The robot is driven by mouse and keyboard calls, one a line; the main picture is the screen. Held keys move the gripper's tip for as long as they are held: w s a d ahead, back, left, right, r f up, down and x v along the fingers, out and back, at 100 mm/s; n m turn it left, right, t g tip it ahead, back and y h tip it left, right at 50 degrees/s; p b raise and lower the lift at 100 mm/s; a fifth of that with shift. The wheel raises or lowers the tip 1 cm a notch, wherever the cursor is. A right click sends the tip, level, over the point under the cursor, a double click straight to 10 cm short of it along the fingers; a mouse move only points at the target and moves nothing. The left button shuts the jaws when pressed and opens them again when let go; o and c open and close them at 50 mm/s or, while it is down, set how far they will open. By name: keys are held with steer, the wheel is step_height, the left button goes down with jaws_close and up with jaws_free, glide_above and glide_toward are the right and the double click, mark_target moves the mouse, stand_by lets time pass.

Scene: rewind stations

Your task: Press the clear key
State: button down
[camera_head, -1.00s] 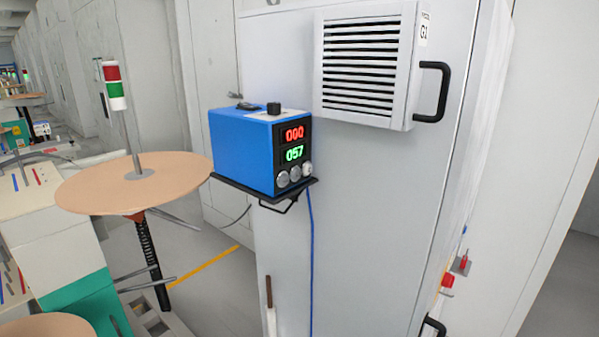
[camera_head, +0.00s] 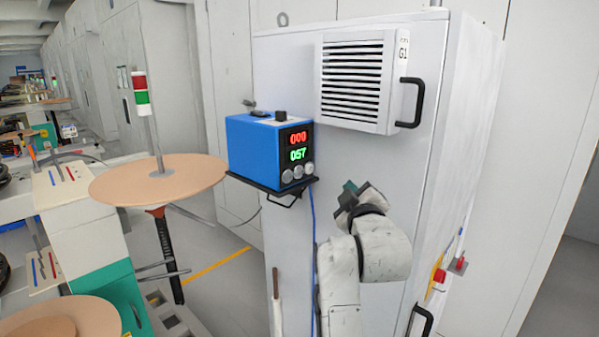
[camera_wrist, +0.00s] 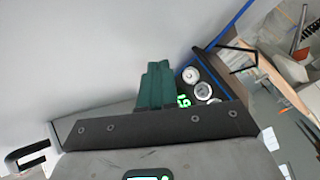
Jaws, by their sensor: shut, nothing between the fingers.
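A blue counter box (camera_head: 257,150) sits on a black bracket shelf on the cabinet front. Its black face shows red 000 above green 057. Below the digits are three round silver keys (camera_head: 298,172); I cannot read which is the clear key. Two keys (camera_wrist: 203,91) show clearly in the wrist view, past my fingers, with part of the green digits. My gripper (camera_head: 349,188) is to the right of the box and apart from it, at about key height. Its green fingers (camera_wrist: 154,86) are together and empty. They hide part of the counter face in the wrist view.
The grey cabinet (camera_head: 395,175) stands behind my arm, with a louvred vent (camera_head: 355,80) and black handle (camera_head: 413,103) above. A blue cable (camera_head: 312,225) hangs below the box. A tan disc table (camera_head: 160,180) stands to the left.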

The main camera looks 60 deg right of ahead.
mark_target(310, 169)
steer(key=shift+s+r+h, duration=0.35)
steer(key=shift+r+h, duration=0.05)
steer(key=shift+r, duration=0.2)
steer(key=shift+w+d+b, duration=0.2)
steer(key=shift+w+d, duration=0.15)
steer(key=shift+w, duration=1.1)
steer(key=shift+w+d+b, duration=0.15)
steer(key=shift+w+d, duration=0.2)
steer(key=shift+w, duration=1.05)
steer(key=shift+w+d+b, duration=0.2)
steer(key=shift+w+d, duration=0.15)
steer(key=shift+w, duration=1.1)
steer(key=shift+w, duration=0.15)
steer(key=shift+w+d, duration=0.1)
steer(key=shift+w, duration=0.15)
steer(key=shift+w+d, duration=0.1)
steer(key=shift+w, duration=0.3)
steer(key=shift+s, duration=0.1)
steer(key=shift+s+a+p, duration=0.2)
steer(key=shift+s+p, duration=0.1)
steer(key=shift+s, duration=0.35)
